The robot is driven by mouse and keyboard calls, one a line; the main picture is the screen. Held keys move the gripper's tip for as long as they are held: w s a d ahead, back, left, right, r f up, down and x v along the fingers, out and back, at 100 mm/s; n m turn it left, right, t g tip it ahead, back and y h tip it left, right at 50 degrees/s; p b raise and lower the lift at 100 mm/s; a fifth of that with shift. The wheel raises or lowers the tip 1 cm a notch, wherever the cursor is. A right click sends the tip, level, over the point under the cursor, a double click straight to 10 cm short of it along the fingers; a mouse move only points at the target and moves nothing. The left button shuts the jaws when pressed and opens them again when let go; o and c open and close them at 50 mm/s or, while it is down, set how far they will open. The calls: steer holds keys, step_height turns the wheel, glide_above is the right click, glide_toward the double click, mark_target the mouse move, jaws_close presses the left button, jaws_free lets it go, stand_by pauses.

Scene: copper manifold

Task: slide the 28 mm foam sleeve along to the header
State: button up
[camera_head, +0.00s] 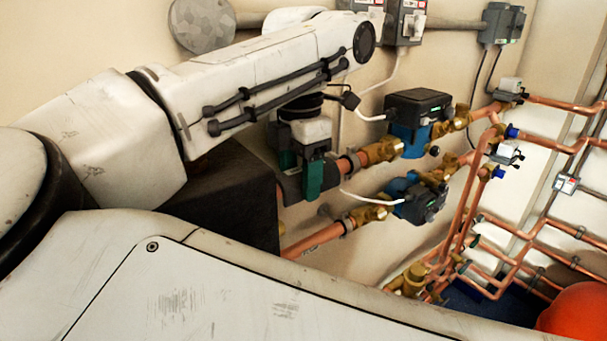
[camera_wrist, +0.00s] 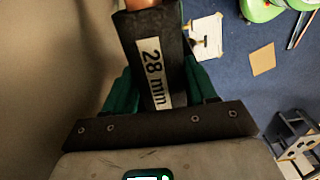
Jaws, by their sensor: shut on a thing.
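The dark foam sleeve (camera_wrist: 128,38), with a white "28 mm" label, is around a copper pipe (camera_wrist: 140,4) that shows at its far end in the wrist view. My gripper (camera_wrist: 158,75) has its green fingers on both sides of the sleeve and is shut on it. In the head view my gripper (camera_head: 311,180) hangs below my arm, over the sleeve (camera_head: 290,190) on the upper pipe. Bare copper (camera_head: 347,165) shows just right of the sleeve, before a brass fitting (camera_head: 382,151). I cannot tell for certain which part is the header.
A blue-and-black pump (camera_head: 410,138) sits on the upper pipe, and another pump (camera_head: 408,200) on the lower pipe (camera_head: 315,238). Copper pipework (camera_head: 475,190) fills the right. A thin pale cable (camera_head: 372,200) runs below the gripper. An orange object (camera_head: 578,312) is at lower right.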

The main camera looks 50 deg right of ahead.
steer(key=shift+w+a, duration=0.2)
steer(key=shift+a, duration=0.35)
steer(key=shift+w+a, duration=0.15)
steer(key=shift+a, duration=0.4)
steer(key=o, duration=1.1)
steer(key=shift+r, duration=0.1)
step_height(320, 180, up, 11)
steer(key=shift+f, duration=0.2)
